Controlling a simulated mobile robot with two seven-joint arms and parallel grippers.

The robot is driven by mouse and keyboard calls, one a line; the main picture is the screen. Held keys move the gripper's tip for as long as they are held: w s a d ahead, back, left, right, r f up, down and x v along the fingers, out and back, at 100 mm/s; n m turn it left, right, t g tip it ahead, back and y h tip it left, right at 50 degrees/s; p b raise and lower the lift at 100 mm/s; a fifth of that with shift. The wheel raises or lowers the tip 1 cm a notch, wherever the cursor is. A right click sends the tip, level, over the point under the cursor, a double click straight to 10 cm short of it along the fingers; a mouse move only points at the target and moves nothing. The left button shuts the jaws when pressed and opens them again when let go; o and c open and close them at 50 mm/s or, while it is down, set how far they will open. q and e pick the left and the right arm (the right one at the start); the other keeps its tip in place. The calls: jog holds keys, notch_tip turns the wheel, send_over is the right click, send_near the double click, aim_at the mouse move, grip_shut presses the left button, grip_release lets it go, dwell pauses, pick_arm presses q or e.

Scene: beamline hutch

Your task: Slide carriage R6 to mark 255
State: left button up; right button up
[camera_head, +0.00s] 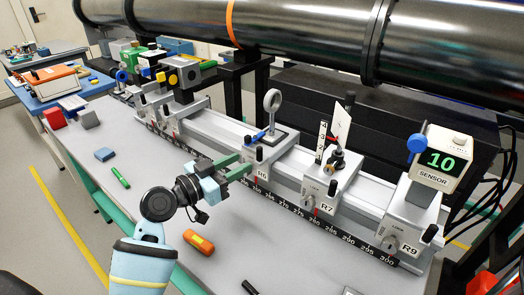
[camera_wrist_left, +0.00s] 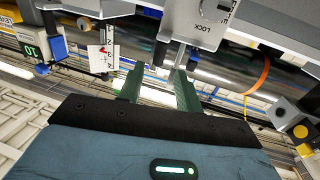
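Carriage R6 (camera_head: 263,176) sits on the pale rail (camera_head: 222,127), left of carriage R7 (camera_head: 326,208). It carries a ring-shaped optic on a post (camera_head: 271,103) and has a black knob (camera_head: 259,153) in front. In the left wrist view, the fingers (camera_wrist_left: 160,88) are spread below a grey body marked LOCK (camera_wrist_left: 205,18); contact cannot be told. My right gripper is not in view.
Carriage R9 (camera_head: 408,246) with a sensor display reading 10 (camera_head: 440,160) stands at the right. Yellow and green devices (camera_head: 180,75) crowd the rail's far left. A large dark pipe (camera_head: 310,35) runs behind. An orange tool (camera_head: 199,242) and green marker (camera_head: 121,178) lie on the table.

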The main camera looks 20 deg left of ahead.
aim_at(260, 160)
pick_arm(q)
jog(key=x, duration=0.6)
jog(key=shift+w+d+r+p, duration=0.1)
jog(key=shift+w+d+p, duration=0.15)
jog(key=shift+p, duration=0.1)
jog(key=shift+w+d, duration=0.25)
jog(key=shift+w, duration=0.2)
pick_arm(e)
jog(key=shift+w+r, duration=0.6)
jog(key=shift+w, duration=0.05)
pick_arm(q)
jog(key=shift+c, duration=0.3)
